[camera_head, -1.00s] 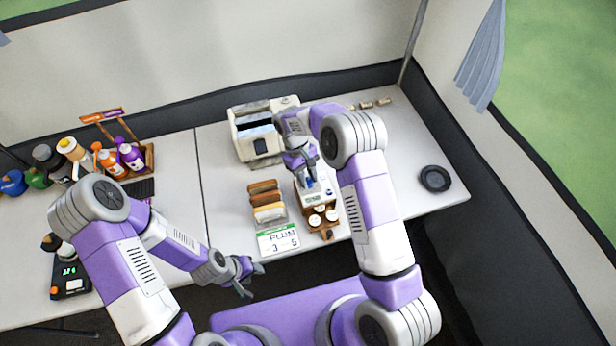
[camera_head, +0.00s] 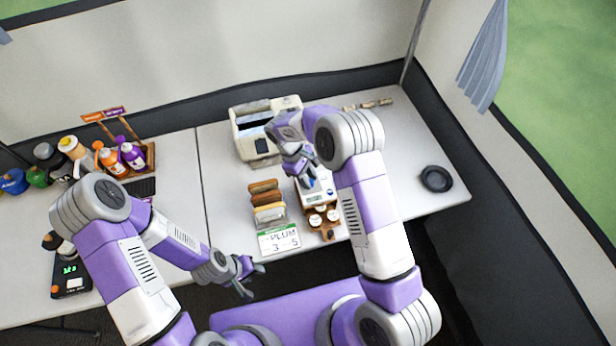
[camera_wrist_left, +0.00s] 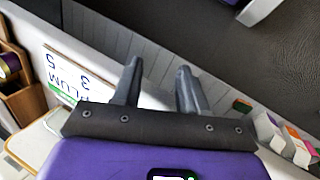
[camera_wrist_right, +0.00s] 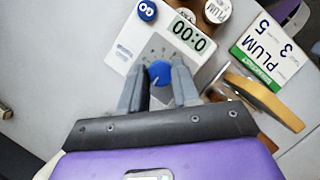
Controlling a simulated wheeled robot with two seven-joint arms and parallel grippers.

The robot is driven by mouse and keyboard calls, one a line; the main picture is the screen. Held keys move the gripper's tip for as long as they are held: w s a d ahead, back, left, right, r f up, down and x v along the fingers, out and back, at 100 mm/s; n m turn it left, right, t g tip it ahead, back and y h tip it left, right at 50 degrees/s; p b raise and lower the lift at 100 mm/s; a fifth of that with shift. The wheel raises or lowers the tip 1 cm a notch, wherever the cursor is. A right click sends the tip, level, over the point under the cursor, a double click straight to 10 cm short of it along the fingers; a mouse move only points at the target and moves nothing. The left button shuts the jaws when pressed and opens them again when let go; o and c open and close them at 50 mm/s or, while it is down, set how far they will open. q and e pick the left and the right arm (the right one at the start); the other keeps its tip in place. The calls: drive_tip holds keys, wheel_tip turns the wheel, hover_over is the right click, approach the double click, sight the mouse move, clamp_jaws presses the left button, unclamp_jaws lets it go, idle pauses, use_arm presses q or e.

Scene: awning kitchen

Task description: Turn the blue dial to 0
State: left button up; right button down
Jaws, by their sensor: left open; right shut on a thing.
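The blue dial (camera_wrist_right: 158,73) is on the face of a white device (camera_wrist_right: 124,48) in the right wrist view. The device also has a display reading 0:00 and a round blue GO button (camera_wrist_right: 147,10). My right gripper (camera_wrist_right: 158,82) has its two fingers on either side of the dial and is shut on it. In the head view the right gripper (camera_head: 308,178) is over the white device (camera_head: 316,194), partly hiding it. My left gripper (camera_head: 248,276) is open and empty in front of the table edge; it also shows in the left wrist view (camera_wrist_left: 160,75).
A PLUM 3 5 card (camera_head: 278,239) and a rack of bread-like slices (camera_head: 266,200) stand left of the device. Small jars (camera_head: 322,217) stand in front of it. A toaster-like box (camera_head: 256,140) is behind. A black round dish (camera_head: 436,178) lies at right, with clear table around it.

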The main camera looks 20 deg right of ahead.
drive_tip(key=c, duration=0.8)
unclamp_jaws()
drive_tip(key=shift+c, duration=0.2)
drive_tip(key=v, duration=0.7)
drive_tip(key=shift+r+p, duration=0.25)
drive_tip(key=shift+p, duration=0.1)
drive_tip(key=shift+a, duration=0.1)
